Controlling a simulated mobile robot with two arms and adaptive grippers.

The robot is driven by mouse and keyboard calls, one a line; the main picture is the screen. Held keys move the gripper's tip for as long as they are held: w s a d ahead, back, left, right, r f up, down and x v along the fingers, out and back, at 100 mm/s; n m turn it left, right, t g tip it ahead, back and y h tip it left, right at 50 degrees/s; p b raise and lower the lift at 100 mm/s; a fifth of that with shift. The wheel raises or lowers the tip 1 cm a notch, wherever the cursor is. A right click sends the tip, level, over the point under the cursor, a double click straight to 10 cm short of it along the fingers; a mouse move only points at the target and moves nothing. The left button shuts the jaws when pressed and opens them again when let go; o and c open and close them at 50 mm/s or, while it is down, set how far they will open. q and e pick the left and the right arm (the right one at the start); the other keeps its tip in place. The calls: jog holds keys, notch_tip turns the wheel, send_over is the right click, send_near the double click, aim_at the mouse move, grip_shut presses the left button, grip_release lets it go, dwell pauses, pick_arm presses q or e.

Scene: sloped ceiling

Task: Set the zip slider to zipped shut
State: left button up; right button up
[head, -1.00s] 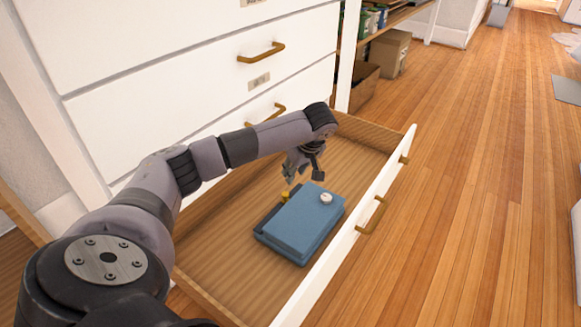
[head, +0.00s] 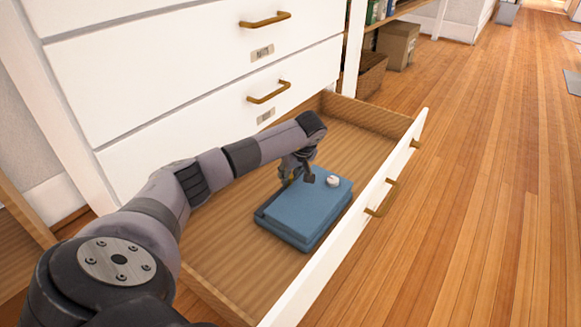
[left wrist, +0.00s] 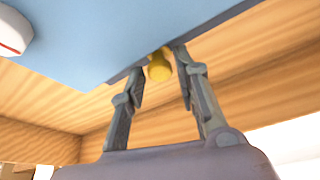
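A blue case (head: 303,215) lies flat in the open drawer, and its blue side fills the top of the left wrist view (left wrist: 110,35). A yellow knob (left wrist: 159,68), seemingly the zip slider, sits at the case's edge; in the head view it is mostly hidden by my gripper. My left gripper (head: 298,178) is at the case's far left edge. In the left wrist view its two fingers (left wrist: 160,70) are apart, one on each side of the knob, with a visible gap on the left side. My right gripper is not in view.
The wooden drawer (head: 225,265) has a white front (head: 345,245) with brass handles. A small round white object (head: 333,181) sits on top of the case. White closed drawers (head: 190,85) rise behind my arm. Bare drawer floor lies around the case.

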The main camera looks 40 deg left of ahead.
pick_arm(q)
jog(key=shift+c, duration=0.3)
grip_shut()
dwell(0.4)
